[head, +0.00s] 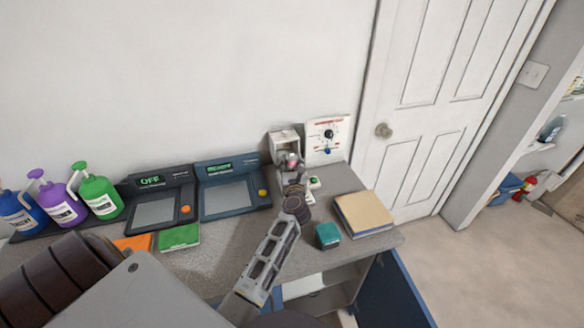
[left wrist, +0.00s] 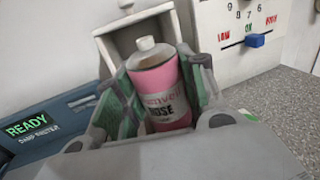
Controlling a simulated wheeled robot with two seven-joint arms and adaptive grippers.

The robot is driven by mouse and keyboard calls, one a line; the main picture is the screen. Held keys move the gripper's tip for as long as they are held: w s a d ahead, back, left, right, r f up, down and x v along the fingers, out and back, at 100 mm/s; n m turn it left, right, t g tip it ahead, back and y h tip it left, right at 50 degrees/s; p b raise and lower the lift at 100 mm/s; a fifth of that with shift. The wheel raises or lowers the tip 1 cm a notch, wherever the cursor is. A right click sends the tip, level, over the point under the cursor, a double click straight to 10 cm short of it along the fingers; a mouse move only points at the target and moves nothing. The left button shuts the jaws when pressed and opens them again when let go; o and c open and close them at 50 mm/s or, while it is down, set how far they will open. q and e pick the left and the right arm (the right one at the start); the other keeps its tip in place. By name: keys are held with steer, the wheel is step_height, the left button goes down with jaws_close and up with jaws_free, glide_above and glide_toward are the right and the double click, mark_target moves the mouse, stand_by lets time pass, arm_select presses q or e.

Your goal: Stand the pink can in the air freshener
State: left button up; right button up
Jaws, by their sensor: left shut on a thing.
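The pink can (left wrist: 158,96), with a pale cap, stands upright between the green-padded fingers of my left gripper (left wrist: 159,78), which is shut on it. The can shows small in the head view (head: 291,160), partly hidden by my left gripper (head: 291,177). The air freshener is the white open-fronted box (head: 285,140) against the wall, directly behind the can. It also shows in the left wrist view (left wrist: 107,48). The can's top overlaps the box's opening; I cannot tell whether any of it is inside. The can's base is hidden. My right gripper is not in view.
A white dial panel (head: 328,138) stands right of the box. A blue scale-like device (head: 232,190) is at left, with another device (head: 158,205) and several pump bottles (head: 100,195) beyond. A tan-topped stack (head: 363,212) and teal box (head: 327,236) sit near the right edge.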

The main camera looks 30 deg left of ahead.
arm_select(q)
steer(key=shift+f, duration=0.4)
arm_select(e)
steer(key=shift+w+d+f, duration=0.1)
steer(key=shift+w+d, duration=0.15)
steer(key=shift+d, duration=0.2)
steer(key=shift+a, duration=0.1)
arm_select(q)
steer(key=shift+f, duration=0.1)
steer(key=o, duration=1)
steer(key=shift+o, duration=0.2)
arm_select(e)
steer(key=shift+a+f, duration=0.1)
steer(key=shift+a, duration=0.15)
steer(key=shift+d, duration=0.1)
